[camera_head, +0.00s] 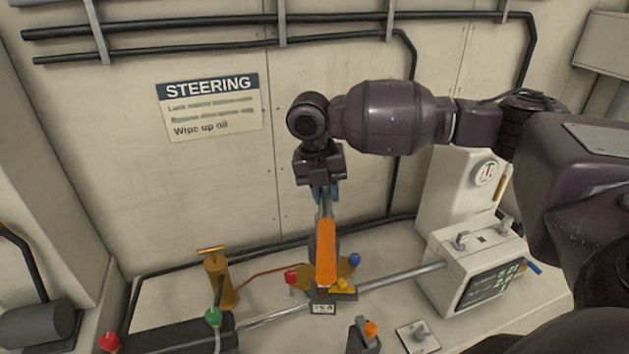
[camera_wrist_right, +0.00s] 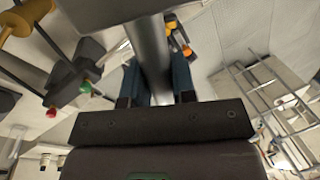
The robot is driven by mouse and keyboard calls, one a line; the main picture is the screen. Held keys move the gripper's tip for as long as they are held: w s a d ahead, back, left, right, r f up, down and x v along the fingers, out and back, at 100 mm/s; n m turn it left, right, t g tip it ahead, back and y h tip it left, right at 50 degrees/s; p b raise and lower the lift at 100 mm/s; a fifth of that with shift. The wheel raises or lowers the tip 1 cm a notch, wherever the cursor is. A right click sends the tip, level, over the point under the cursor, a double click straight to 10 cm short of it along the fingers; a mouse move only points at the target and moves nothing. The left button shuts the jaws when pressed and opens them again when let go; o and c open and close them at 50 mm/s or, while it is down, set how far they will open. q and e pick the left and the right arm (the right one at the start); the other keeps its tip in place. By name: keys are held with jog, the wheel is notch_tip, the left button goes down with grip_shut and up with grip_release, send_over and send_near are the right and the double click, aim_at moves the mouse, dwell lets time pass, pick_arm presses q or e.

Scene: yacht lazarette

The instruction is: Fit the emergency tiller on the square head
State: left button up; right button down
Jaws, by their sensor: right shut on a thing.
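My right gripper (camera_head: 322,188) is shut on the grey bar of the emergency tiller (camera_head: 326,250), whose orange part points down toward the camera. In the right wrist view, the blue fingers of the gripper (camera_wrist_right: 157,82) stand either side of the grey tube (camera_wrist_right: 148,40). The orange part overlaps the middle of the steering gear, where a small labelled block (camera_head: 322,308) shows just below it. I cannot tell whether the tiller touches anything there. The square head is not clearly seen; the tiller may hide it. My left gripper is not in view.
A steel rod (camera_head: 400,276) runs to a white box with a screen (camera_head: 478,270). A brass pump (camera_head: 220,280) and red, green and blue knobs stand around the gear. A grey knob plate (camera_head: 418,336) lies at front right. The wall with the STEERING sign (camera_head: 208,105) is behind.

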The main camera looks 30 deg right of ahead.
jog(key=shift+w, duration=0.2)
jog(key=shift+s+r, duration=0.15)
jog(key=shift+s, duration=0.15)
jog(key=shift+w, duration=0.1)
jog(key=shift+f, duration=2.45)
jog(key=shift+a+f, duration=0.1)
jog(key=shift+f, duration=2.5)
dwell(1.6)
jog(key=c, duration=0.8)
grip_release()
jog(key=shift+c, duration=0.2)
jog(key=shift+f, duration=0.1)
